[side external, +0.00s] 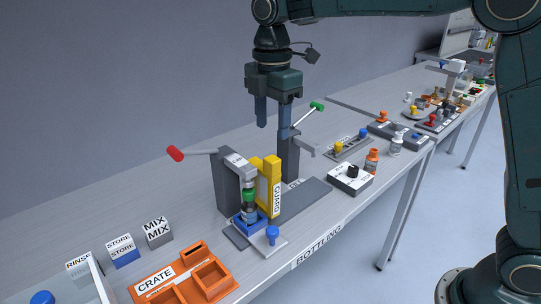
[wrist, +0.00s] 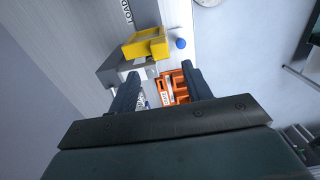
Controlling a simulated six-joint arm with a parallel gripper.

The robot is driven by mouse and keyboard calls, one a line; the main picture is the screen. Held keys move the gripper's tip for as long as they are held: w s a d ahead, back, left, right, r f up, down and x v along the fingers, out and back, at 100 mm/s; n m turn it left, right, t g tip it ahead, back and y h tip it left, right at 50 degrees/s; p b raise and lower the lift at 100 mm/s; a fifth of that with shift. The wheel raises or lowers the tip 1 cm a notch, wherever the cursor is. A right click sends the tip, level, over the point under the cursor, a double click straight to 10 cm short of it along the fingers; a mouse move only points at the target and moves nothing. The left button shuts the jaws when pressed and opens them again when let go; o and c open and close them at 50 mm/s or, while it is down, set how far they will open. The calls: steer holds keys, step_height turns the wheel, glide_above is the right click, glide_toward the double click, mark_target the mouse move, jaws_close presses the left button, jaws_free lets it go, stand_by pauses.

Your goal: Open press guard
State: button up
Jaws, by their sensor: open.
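The yellow press guard (side external: 270,172), with a GUARD label on its side, stands upright on the press at the middle of the bench. It also shows in the wrist view (wrist: 145,43). The grey press (side external: 228,184) beside it has a lever with a red handle (side external: 175,153). A bottle with a green cap (side external: 249,196) stands in a blue holder beside the guard. My gripper (side external: 273,131) points down above the press area, open and empty, apart from the guard. Its two fingers also show in the wrist view (wrist: 161,78).
A second lever with a green handle (side external: 317,106) rises close to my gripper's right finger. A blue knob (side external: 272,234) sits in front of the press. An orange crate (side external: 158,284) lies at the front left. A black-knobbed box (side external: 350,180) stands to the right.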

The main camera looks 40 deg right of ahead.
mark_target(272, 159)
step_height(272, 159, down, 10)
steer(key=shift+r, duration=0.25)
steer(key=shift+c, duration=0.2)
jaws_close()
